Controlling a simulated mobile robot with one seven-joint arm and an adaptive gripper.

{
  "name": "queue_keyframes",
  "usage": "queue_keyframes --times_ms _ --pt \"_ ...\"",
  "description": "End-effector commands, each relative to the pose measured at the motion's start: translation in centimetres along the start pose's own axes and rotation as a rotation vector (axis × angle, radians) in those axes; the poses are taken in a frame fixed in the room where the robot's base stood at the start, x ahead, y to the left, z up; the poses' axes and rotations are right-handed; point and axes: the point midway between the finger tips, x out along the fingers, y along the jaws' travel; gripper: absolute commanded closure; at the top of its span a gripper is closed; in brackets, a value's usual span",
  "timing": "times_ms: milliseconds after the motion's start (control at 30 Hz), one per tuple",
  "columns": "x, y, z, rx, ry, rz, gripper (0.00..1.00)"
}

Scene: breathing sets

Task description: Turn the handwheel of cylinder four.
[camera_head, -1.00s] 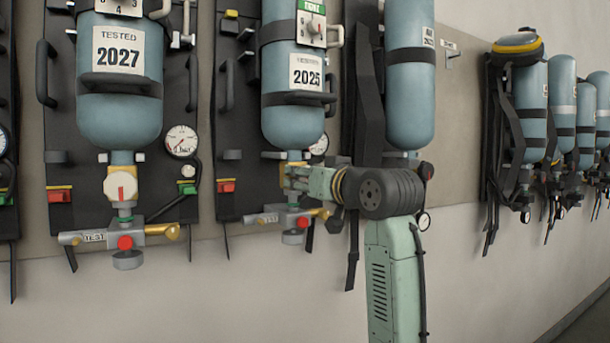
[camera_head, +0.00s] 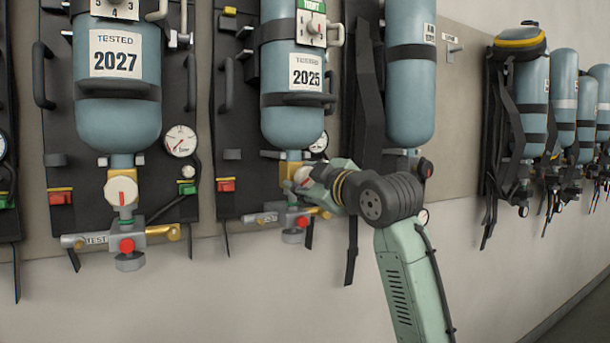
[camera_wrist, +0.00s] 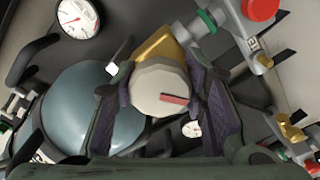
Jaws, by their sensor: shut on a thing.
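The cylinder (camera_head: 290,120) labelled 2025 hangs on a black backplate in the head view. Its handwheel (camera_head: 301,175) sits under the bottle, partly hidden by my gripper (camera_head: 307,181). In the wrist view, the cream handwheel (camera_wrist: 160,88) with a red mark lies between the two dark finger pads of my gripper (camera_wrist: 170,98), and they are closed on its sides. The brass valve neck (camera_wrist: 160,46) shows behind it. The cylinder's number cannot be read for certain.
A red push knob (camera_head: 302,222) and a brass outlet sit just below. A gauge (camera_head: 319,143) is close behind my wrist. The cylinder (camera_head: 118,120) labelled 2027 hangs to the left, another (camera_head: 410,90) to the right. Open wall lies below.

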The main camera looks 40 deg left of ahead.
Motion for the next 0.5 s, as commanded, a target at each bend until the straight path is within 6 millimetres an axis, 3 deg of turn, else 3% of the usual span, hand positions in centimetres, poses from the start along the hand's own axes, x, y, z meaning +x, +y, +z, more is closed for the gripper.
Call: queue_keyframes --times_ms 500 --pt "-0.01 0.13 0.03 -0.492 -0.003 -0.005 0.89"
